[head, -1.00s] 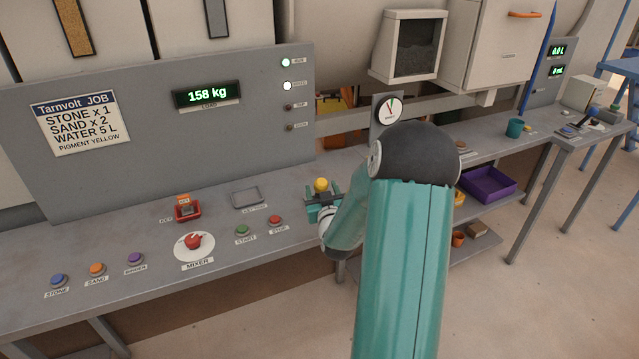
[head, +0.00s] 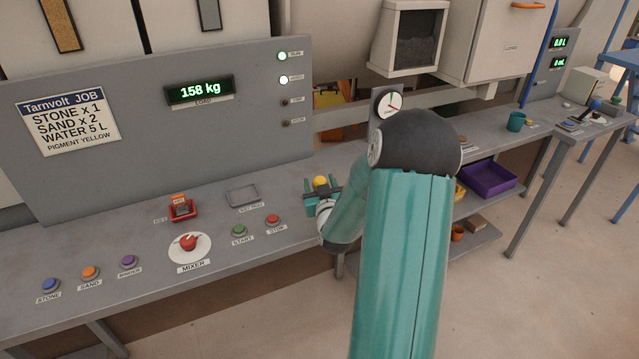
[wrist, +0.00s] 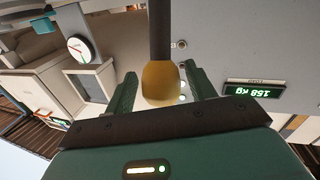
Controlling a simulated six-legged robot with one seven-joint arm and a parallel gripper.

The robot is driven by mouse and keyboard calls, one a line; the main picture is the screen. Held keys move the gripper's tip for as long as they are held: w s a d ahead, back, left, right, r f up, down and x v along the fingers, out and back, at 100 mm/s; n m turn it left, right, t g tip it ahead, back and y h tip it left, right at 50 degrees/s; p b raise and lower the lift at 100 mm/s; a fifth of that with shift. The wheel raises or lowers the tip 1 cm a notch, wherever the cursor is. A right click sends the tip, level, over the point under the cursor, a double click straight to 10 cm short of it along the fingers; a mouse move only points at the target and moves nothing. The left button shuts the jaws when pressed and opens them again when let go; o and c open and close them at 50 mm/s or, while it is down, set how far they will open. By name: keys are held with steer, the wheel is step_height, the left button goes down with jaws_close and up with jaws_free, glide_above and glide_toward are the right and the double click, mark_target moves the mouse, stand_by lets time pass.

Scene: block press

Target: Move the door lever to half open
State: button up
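In the wrist view the yellow knob (wrist: 161,82) sits on a dark rod (wrist: 160,30), between my green fingers. My gripper (head: 322,194) is open around the knob, with a narrow gap showing on each side in the wrist view (wrist: 160,88). A round white dial (head: 388,103) behind my arm has a green mark and a red needle pointing right. The lever's base is hidden.
START (head: 239,230) and STOP (head: 272,220) buttons, the red MIXER knob (head: 188,242) and an empty key tray (head: 242,195) lie left of my gripper. The load display (head: 200,91) reads 158 kg. A purple bin (head: 489,179) is right of my arm.

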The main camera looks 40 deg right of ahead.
steer(key=shift+a, duration=0.1)
jaws_close()
steer(key=shift+w+d+r+g+y, duration=0.15)
steer(key=shift+w+r+g, duration=0.1)
steer(key=shift+w, duration=0.2)
steer(key=shift+w+d+r+g+y, duration=0.15)
steer(key=shift+w+g, duration=0.1)
steer(key=shift+w, duration=0.15)
steer(key=shift+w+d+r+n+g+y, duration=0.15)
steer(key=shift+w+n+g+y, duration=0.25)
steer(key=shift+w, duration=0.3)
steer(key=shift+w+d+g, duration=0.15)
steer(key=shift+w+d, duration=0.05)
steer(key=shift+w, duration=0.3)
steer(key=shift+w+d+g, duration=0.15)
steer(key=shift+w, duration=0.35)
steer(key=shift+o, duration=0.9)
jaws_free()
steer(key=shift+s+a, duration=0.1)
